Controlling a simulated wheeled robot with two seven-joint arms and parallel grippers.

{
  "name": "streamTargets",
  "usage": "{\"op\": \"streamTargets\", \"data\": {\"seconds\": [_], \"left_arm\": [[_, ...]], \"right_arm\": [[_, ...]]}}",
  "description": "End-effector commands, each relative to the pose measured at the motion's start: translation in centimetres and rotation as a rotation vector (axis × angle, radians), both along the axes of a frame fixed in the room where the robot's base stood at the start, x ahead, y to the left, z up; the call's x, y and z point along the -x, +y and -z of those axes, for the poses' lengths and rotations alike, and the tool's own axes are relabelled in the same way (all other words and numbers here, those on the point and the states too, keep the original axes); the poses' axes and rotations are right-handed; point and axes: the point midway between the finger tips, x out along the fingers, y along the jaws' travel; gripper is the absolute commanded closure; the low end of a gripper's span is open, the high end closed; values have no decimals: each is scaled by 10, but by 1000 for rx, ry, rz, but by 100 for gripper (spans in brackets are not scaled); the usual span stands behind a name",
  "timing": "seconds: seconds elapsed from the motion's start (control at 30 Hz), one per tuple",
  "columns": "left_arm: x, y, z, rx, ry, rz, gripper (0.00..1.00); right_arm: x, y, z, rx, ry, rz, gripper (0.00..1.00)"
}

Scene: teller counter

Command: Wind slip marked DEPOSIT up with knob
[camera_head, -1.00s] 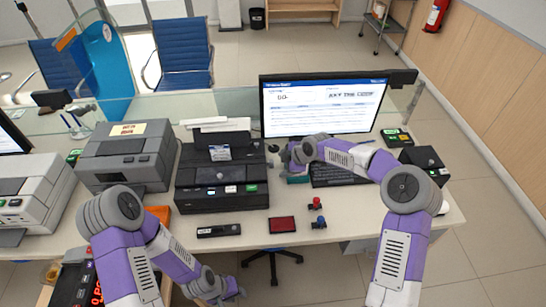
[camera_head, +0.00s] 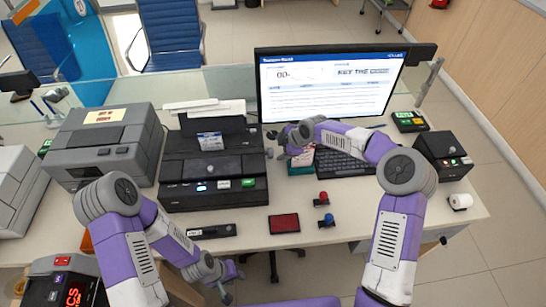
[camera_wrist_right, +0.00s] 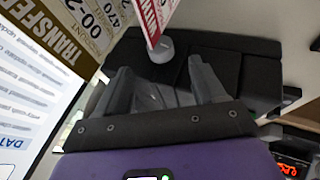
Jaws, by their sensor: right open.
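A black slip printer (camera_head: 212,172) stands mid-counter in the head view, with a small printed label (camera_head: 210,141) at its upper slot. My right gripper (camera_head: 278,144) is at the printer's right side. In the right wrist view its fingers (camera_wrist_right: 160,72) are open, with a round grey knob (camera_wrist_right: 160,50) just beyond their tips, in front of a dark body. I cannot read DEPOSIT anywhere. My left gripper (camera_head: 222,284) hangs low near the counter's front edge; its finger opening is unclear.
The monitor (camera_head: 330,88) and keyboard (camera_head: 345,162) stand right of the printer. A teal holder (camera_head: 300,165) is under my right forearm. A red pad (camera_head: 284,223), two stamps (camera_head: 323,198) and a black bar (camera_head: 212,231) lie in front. A grey machine (camera_head: 103,145) stands left.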

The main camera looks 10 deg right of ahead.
Motion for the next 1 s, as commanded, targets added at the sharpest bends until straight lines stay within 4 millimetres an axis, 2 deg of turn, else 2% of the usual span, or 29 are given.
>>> {"op": "streamTargets", "data": {"seconds": [0.17,0.4,0.57,0.93,1.0], "left_arm": [[0,0,3,0,0,0,66],[0,0,7,0,0,0,66],[0,0,8,0,0,0,66],[0,0,8,0,0,0,66],[0,0,8,0,0,0,66]], "right_arm": [[-5,5,12,-1,0,0,31],[-21,19,44,-2,0,-1,31],[-29,26,59,-2,0,-1,31],[-32,28,64,0,-1,0,31],[-32,28,64,0,-1,0,40]]}}
